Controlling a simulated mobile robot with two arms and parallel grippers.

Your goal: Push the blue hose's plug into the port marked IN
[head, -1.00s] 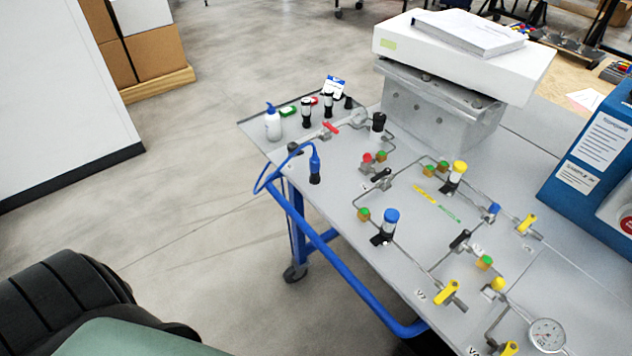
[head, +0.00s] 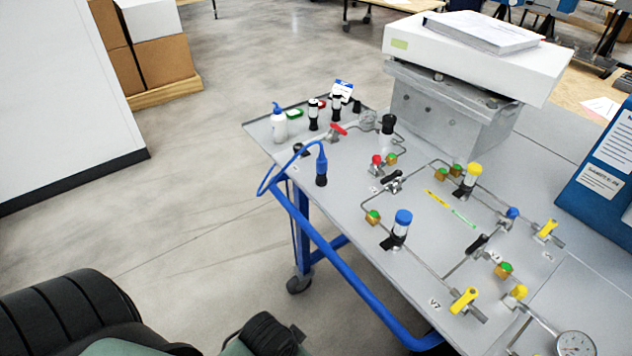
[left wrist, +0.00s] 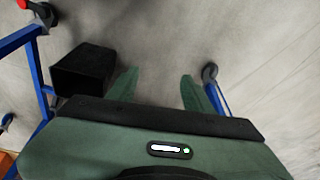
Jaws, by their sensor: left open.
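The blue hose (head: 272,178) loops off the left edge of the grey bench. Its blue plug (head: 321,160) stands upright with its lower end at a black holder (head: 321,180) near that edge. A blue housing (head: 590,200) at the right edge has a white label (head: 598,181) that seems to read SAMPLE IN. No port marked IN can be made out. My left gripper (left wrist: 160,84) is open and empty in the left wrist view, over the floor beside blue legs. In the head view only my left arm shows, low at the left, apart from the plug. My right gripper is out of view.
The grey bench top (head: 345,195) carries pipes, several valves, a blue-capped part (head: 402,222) and a dial gauge (head: 575,345). A blue rail (head: 350,280) runs along its near side. A dark box (left wrist: 85,70) shows beside the left gripper. Floor left of the bench is clear.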

